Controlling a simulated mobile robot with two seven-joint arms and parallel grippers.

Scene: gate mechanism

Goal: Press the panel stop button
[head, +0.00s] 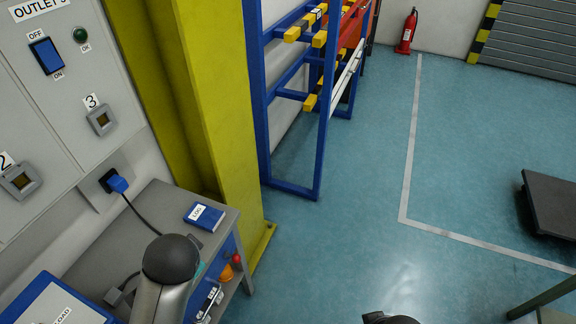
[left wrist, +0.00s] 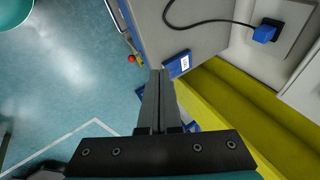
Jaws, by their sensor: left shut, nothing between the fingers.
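The grey wall panel (head: 50,108) is at the left in the head view, labelled "OUTLETS". It bears a blue OFF/ON rocker switch (head: 46,56), a green OK lamp (head: 80,34) and grey sockets numbered 3 (head: 101,119) and 2 (head: 20,181). I cannot make out a button marked stop. A small red knob (head: 236,258) shows at the bench's right side, also in the left wrist view (left wrist: 131,58); its function is unclear. My left gripper (left wrist: 159,74) is shut and empty, its tips appearing beside the blue log book (left wrist: 178,64). My right gripper is not visible.
A grey bench (head: 135,224) stands below the panel, with a black cable running to a blue plug (head: 117,183). A yellow column (head: 210,110) and blue rack (head: 322,150) stand beyond. The teal floor (head: 350,230) is open; a dark platform (head: 555,203) is at the right.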

